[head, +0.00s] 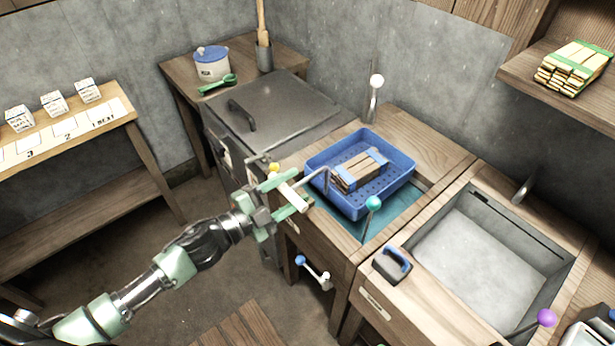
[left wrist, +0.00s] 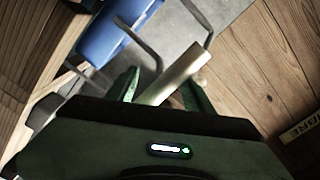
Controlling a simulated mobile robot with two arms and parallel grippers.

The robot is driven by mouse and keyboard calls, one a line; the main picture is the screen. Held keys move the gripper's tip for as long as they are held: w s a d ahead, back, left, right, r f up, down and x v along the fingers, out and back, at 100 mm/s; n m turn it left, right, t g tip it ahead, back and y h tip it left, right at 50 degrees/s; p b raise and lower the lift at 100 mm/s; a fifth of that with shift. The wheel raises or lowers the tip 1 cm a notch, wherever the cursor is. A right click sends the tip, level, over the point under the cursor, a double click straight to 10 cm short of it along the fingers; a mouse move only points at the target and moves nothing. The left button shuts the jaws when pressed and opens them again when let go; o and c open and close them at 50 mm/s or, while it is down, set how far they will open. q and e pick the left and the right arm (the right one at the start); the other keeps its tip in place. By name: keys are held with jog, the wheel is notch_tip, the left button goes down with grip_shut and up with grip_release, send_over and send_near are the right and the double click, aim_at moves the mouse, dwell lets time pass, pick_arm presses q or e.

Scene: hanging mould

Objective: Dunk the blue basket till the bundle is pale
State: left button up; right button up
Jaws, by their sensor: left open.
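The blue basket (head: 398,187) is at the middle right in the head view, over a sunken teal basin (head: 385,222). The bundle (head: 352,177) of brown sticks with a blue band lies in it. A bent metal rod with a pale grip bar (head: 291,194) reaches out from the basket's left side. My left gripper (head: 284,193) is open, with its green fingers on either side of the bar. In the left wrist view, the pale bar (left wrist: 174,76) lies between the fingers, and part of the blue basket (left wrist: 112,32) shows. My right gripper is not in view.
A grey sink (head: 485,250) lies right of the basin, with a blue-handled block (head: 393,263) on its near-left edge. A lidded metal chest (head: 275,112) stands behind left. A teal-knobbed lever (head: 372,204) rises close to the basket. A shelf holds a green-banded bundle (head: 574,68).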

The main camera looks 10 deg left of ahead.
aim_at(323, 170)
pick_arm(q)
jog(key=shift+p+x, duration=0.35)
jog(key=shift+x, duration=1.9)
grip_shut()
